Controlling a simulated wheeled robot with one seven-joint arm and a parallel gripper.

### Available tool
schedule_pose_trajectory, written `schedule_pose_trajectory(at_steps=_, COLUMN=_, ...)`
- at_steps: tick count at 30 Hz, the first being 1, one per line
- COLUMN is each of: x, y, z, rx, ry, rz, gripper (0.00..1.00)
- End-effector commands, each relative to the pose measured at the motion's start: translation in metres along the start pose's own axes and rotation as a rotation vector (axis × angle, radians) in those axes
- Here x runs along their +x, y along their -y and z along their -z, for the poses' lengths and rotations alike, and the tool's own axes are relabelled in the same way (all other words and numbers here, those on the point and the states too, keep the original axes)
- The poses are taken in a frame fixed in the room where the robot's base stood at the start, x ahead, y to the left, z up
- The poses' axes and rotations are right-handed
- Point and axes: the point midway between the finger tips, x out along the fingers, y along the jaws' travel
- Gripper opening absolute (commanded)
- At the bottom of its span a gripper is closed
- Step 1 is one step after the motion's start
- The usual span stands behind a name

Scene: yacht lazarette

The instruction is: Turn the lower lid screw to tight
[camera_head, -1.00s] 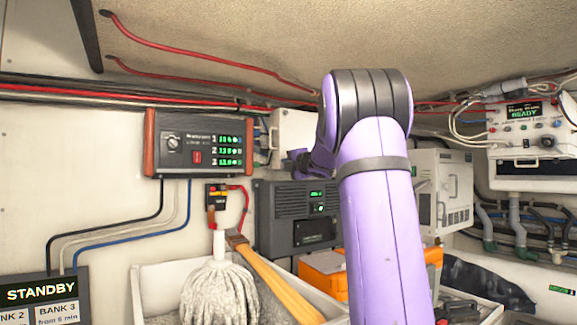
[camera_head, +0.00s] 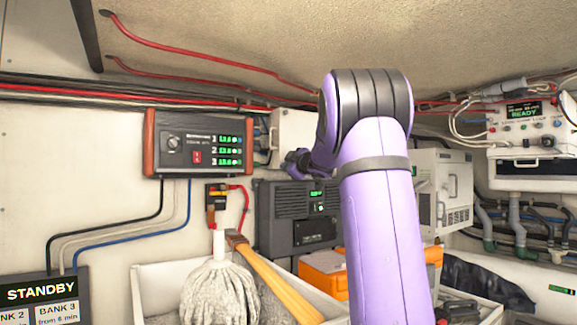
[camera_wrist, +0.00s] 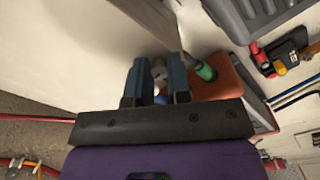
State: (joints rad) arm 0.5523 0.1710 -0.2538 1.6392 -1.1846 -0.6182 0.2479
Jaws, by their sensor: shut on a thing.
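A white box (camera_head: 291,137) with a handle-like latch on its left side is on the back wall, partly hidden behind my arm in the head view. In the wrist view a broad pale surface, seemingly its lid (camera_wrist: 75,45), fills the upper left. My gripper (camera_wrist: 158,75) has its two blue-grey fingers close together beside that surface. They are shut on a small grey metal piece, seemingly the lower lid screw (camera_wrist: 158,70). The screw's slot or marking is too small to read. In the head view my arm hides the fingertips and both lid screws.
A red-ended panel with green digits (camera_head: 200,144) hangs left of the box. A dark grey unit (camera_head: 290,218) is below it. A mop (camera_head: 220,290) and an orange case (camera_head: 323,272) are lower down. Red cables (camera_head: 200,55) run along the ceiling.

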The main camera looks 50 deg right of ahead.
Motion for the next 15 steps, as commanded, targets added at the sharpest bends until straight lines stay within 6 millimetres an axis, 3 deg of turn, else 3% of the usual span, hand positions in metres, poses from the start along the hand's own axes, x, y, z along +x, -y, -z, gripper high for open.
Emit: schedule_pose_trajectory(at_steps=15, x=0.0001, y=0.0009, z=-0.0009, rx=0.141, ry=0.002, rz=0.001, gripper=0.0)
